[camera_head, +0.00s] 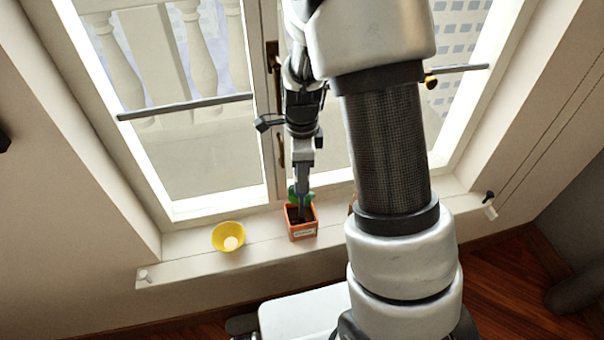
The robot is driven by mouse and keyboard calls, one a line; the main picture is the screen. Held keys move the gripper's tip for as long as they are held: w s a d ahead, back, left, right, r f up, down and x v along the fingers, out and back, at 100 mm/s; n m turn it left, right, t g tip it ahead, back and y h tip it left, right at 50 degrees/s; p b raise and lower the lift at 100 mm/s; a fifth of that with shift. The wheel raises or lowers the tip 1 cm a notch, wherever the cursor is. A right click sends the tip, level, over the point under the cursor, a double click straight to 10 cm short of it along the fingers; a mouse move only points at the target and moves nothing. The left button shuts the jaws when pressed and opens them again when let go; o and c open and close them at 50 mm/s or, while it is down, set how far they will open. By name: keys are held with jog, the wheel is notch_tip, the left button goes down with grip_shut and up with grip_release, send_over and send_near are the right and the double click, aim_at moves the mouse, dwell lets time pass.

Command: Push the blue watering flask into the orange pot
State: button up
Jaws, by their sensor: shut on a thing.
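The orange pot (302,231) is a square pot with a pale label on its front, standing on the window sill with dark soil and a green plant (292,195) in it. My gripper (303,172) points down just above the pot. It is shut on a slim blue-grey thing, apparently the blue watering flask (304,204), which is small and hard to make out. The flask looks upright, with its lower end at the pot's opening beside the plant. I cannot tell how deep its tip sits in the soil.
Something brownish (352,206) right of the pot is mostly hidden behind my arm. Window frames and bar handles stand close behind. The sill between bowl and pot is clear.

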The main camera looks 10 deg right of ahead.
jog(key=shift+f+b, duration=2.4)
jog(key=shift+f, duration=1.4)
jog(key=o, duration=1.5)
jog(key=shift+o, duration=0.2)
notch_tip(320, 180, up, 9)
jog(key=p, duration=0.7)
jog(key=shift+p, duration=0.4)
